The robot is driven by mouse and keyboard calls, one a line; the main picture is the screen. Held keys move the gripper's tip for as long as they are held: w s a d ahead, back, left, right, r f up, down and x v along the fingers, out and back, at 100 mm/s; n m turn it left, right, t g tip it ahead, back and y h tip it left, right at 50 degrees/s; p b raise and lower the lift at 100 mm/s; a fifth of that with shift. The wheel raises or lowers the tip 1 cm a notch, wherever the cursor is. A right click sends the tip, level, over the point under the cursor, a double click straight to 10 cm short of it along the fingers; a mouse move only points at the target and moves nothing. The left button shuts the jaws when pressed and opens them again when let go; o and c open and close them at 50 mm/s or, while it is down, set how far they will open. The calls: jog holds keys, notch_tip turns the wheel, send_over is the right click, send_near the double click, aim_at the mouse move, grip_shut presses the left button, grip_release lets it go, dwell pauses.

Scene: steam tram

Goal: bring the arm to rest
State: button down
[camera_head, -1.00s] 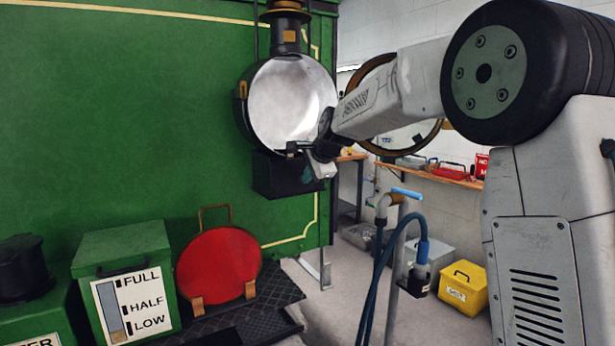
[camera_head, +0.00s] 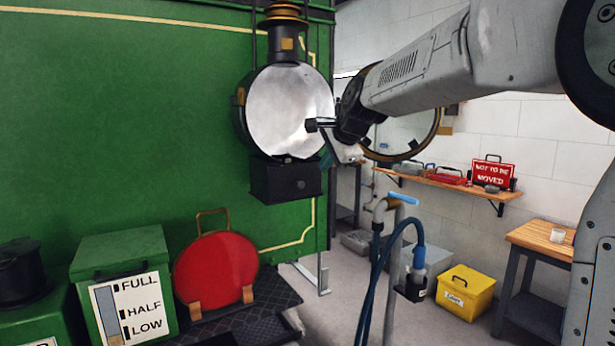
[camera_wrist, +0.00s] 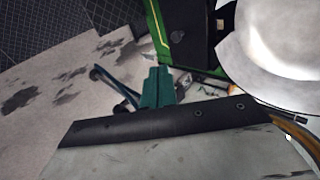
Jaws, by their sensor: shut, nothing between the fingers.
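My gripper (camera_head: 313,126) is in the head view, in front of the right edge of the big headlamp (camera_head: 287,108) on the green tram wall. It is shut with nothing in it. My arm reaches in from the upper right. The lamp has a pale round face, a black body and a chimney. In the wrist view the lamp's bright face (camera_wrist: 275,45) fills the upper right. Whether the gripper touches the lamp cannot be told.
A red disc (camera_head: 217,272) and a green box with a level gauge (camera_head: 125,285) stand at lower left. A standpipe with a blue handle (camera_head: 400,200) stands in front. A shelf (camera_head: 455,187), a yellow box (camera_head: 465,292) and a wooden table (camera_head: 540,237) are at right.

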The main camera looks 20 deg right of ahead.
jog(key=shift+s, duration=0.1)
jog(key=s+f+n+g, duration=0.2)
jog(key=s+f+n, duration=0.3)
jog(key=s, duration=0.9)
jog(key=s+a+f+n+g+h, duration=0.1)
jog(key=s+f+n+g, duration=0.2)
jog(key=s, duration=1.1)
jog(key=s+f+n+g, duration=0.2)
jog(key=s+f+n, duration=0.6)
jog(key=s, duration=0.6)
notch_tip(320, 180, down, 2)
jog(key=shift+s+a+f+g+h, duration=0.15)
jog(key=shift+s+a+g+h, duration=0.05)
jog(key=shift+s+g+h, duration=0.15)
